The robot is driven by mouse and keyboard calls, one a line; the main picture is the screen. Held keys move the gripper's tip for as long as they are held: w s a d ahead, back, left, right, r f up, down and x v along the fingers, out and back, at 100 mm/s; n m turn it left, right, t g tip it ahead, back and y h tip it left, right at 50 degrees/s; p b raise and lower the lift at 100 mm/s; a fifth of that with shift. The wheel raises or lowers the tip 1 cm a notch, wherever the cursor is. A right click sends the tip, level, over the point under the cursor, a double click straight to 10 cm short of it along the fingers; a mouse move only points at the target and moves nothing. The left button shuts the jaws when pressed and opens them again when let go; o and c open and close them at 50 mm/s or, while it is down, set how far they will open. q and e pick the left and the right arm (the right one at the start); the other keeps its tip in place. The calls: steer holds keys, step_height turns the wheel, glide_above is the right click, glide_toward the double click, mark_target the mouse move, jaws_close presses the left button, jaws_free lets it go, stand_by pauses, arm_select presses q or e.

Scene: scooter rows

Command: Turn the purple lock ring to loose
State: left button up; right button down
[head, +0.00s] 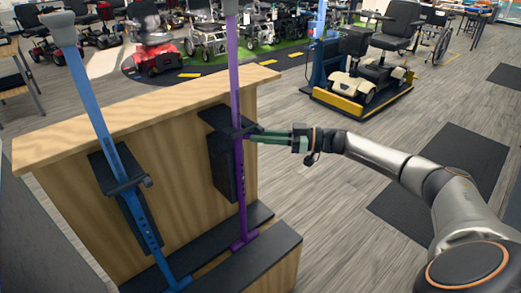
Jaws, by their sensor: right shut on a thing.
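A purple pole (235,75) stands upright against a wooden stand, held by a black bracket (222,160). The purple lock ring (238,133) appears to be at the bracket's height on this pole; it is small and partly hidden, so its loose or tight setting cannot be read. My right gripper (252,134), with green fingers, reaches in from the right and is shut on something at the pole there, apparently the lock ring. My left gripper is not in view.
A blue pole (90,95) leans in another black bracket (115,168) to the left. The wooden stand (90,225) has a dark foot ledge (250,258). Behind are parked scooters, including a yellow-based one (365,88). The floor to the right is open around my arm.

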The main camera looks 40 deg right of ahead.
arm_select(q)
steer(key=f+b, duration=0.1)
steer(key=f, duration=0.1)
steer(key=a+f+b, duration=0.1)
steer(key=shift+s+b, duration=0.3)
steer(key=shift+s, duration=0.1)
arm_select(e)
steer(key=shift+w+d+n+g+y, duration=0.25)
steer(key=shift+w+n+g+y, duration=0.1)
steer(key=shift+n+g+y, duration=0.5)
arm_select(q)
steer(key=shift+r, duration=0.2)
arm_select(e)
steer(key=c, duration=1.1)
jaws_free()
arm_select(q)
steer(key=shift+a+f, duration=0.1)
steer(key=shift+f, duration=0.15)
arm_select(e)
steer(key=o, duration=0.3)
